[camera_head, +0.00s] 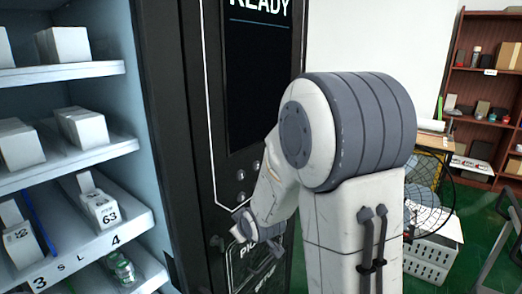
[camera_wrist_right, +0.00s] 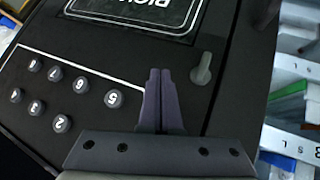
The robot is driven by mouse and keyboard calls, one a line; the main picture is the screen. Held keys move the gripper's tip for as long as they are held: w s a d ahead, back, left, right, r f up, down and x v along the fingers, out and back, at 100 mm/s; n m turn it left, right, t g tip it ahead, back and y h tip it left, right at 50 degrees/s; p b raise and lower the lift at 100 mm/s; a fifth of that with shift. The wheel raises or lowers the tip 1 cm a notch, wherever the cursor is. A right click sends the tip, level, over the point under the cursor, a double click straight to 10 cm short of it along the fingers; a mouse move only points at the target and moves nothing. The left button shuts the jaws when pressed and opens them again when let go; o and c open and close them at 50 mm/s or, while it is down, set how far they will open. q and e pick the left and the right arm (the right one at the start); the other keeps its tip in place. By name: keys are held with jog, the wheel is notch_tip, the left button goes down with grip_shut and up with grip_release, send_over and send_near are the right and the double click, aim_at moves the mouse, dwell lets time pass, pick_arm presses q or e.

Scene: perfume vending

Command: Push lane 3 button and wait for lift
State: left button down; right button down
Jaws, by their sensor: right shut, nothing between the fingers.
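The black vending machine panel carries round grey buttons with numerals. In the right wrist view they form two rows to the left of my fingers, seen upside down. In the head view my right arm covers part of the panel, with a few buttons (camera_head: 240,175) showing. My left gripper is out of view.
A screen (camera_head: 257,75) reads READY above the buttons. A silver lever-like part (camera_wrist_right: 203,70) is right of my fingertips. Shelves of white boxes (camera_head: 98,208) stand at left, with lanes labelled 3 and 4. A white basket (camera_head: 430,255) and a wooden shelf (camera_head: 480,100) are at right.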

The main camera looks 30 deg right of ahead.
jog(key=d+r+n+t+h+p, duration=0.1)
jog(key=d+r+t+h, duration=0.2)
jog(key=d, duration=0.8)
jog(key=w+d+r+t+h, duration=0.1)
jog(key=d+r+t+h, duration=0.2)
jog(key=d+r, duration=0.5)
jog(key=d+t, duration=0.1)
jog(key=d, duration=0.3)
jog(key=shift+w+n+t+p, duration=0.15)
jog(key=shift+n+t+p, duration=0.25)
jog(key=w+a+p, duration=0.1)
jog(key=w+a, duration=0.2)
jog(key=w, duration=0.5)
jog(key=shift+a, duration=0.15)
jog(key=shift+w+f, duration=0.1)
